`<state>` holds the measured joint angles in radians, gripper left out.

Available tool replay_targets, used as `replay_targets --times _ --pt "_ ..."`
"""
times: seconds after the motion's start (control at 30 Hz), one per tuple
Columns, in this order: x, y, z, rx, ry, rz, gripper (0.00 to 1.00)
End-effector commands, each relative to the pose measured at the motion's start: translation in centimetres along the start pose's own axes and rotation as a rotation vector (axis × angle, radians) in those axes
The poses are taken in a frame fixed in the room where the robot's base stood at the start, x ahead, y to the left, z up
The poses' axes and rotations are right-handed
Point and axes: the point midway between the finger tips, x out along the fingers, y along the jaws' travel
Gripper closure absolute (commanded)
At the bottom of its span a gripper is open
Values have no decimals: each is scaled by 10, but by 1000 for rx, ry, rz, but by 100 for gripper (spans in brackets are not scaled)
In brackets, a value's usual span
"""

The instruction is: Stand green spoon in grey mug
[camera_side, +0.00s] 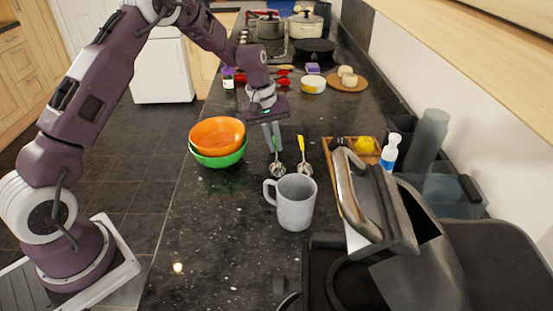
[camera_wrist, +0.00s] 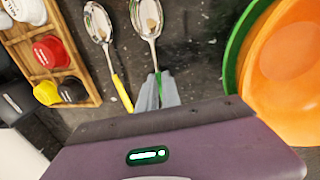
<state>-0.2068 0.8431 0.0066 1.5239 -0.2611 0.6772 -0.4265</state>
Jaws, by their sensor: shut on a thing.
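The grey mug (camera_side: 296,204) stands upright on the dark counter, its handle to the left. My gripper (camera_side: 274,146) points down behind the mug in the side view. It also shows in the wrist view (camera_wrist: 157,92), shut on the green handle of the green spoon (camera_wrist: 148,18). The spoon's metal bowl (camera_side: 277,169) points toward the mug, at or close to the counter; I cannot tell if it touches. The mug's inside is mostly hidden in the side view. I cannot make out the mug in the wrist view.
A yellow-handled spoon (camera_side: 303,160) lies right of the green one. An orange bowl (camera_side: 217,134) sits in a green bowl (camera_side: 220,160) to the left. A wooden tray (camera_wrist: 88,88), a white bottle (camera_side: 390,151) and a large dark appliance (camera_side: 430,265) crowd the right. The counter's front left is clear.

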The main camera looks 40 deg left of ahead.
Motion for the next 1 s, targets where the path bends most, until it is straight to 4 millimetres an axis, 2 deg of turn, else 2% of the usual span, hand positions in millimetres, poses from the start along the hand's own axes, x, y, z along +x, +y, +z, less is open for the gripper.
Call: replay_targets --times 0.17,0.4,0.53,0.67,0.8,1.0 --pt "-9 2 -1 1 3 2 100" --pt "-67 14 -1 2 5 3 100" --pt "-90 17 0 6 1 2 100" --pt "-91 4 14 99 -27 -7 100" --pt "-77 -27 48 324 -84 -15 100" --pt "-66 -57 87 570 -138 -11 100"
